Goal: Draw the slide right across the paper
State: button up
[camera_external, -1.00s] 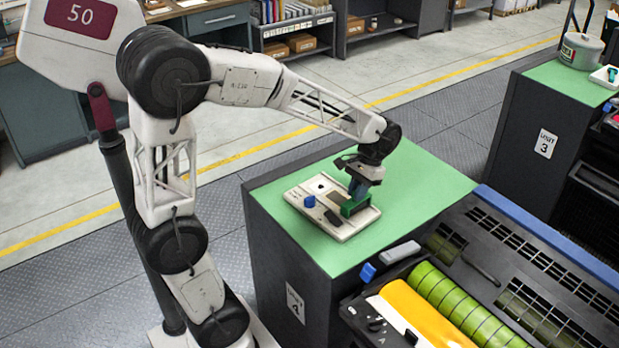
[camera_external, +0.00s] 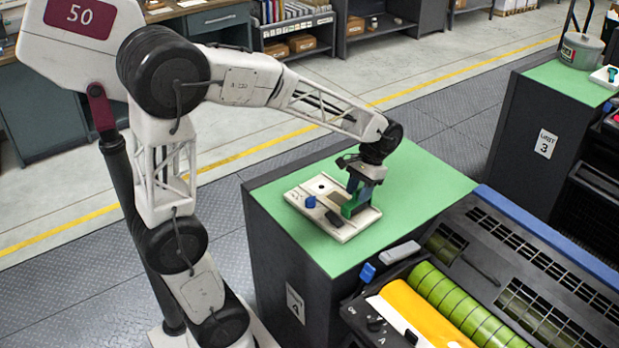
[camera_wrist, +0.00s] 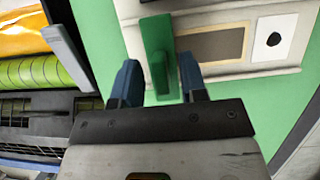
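The green slide (camera_external: 350,209) stands at the right end of a pale board (camera_external: 294,199) on the green bench top. It also shows in the wrist view (camera_wrist: 156,35), with its raised grip lying between my fingertips. My gripper (camera_external: 358,193) is over the slide with its blue fingers apart, one on each side of the grip. In the wrist view the gripper (camera_wrist: 160,82) has a visible gap beside the grip. A brown strip (camera_wrist: 212,46), perhaps the paper, lies on the board beside the slide, with a white patch bearing a black dot (camera_wrist: 274,40) beyond it.
A press with yellow and green rollers (camera_external: 450,300) stands at the front right. The green bench top (camera_external: 420,180) is clear right of the board.

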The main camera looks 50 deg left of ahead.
jog(key=v, duration=0.7)
jog(key=shift+r, duration=0.3)
jog(key=shift+s+t, duration=0.3)
jog(key=shift+s, duration=0.4)
jog(key=s+f+t, duration=0.2)
jog(key=s+t, duration=0.1)
jog(key=s, duration=0.7)
jog(key=s+f+m+t, duration=0.1)
jog(key=s+t, duration=0.2)
jog(key=s, duration=0.7)
jog(key=shift+d+f+t, duration=0.15)
jog(key=shift+f+t, duration=0.15)
jog(key=shift+f, duration=0.05)
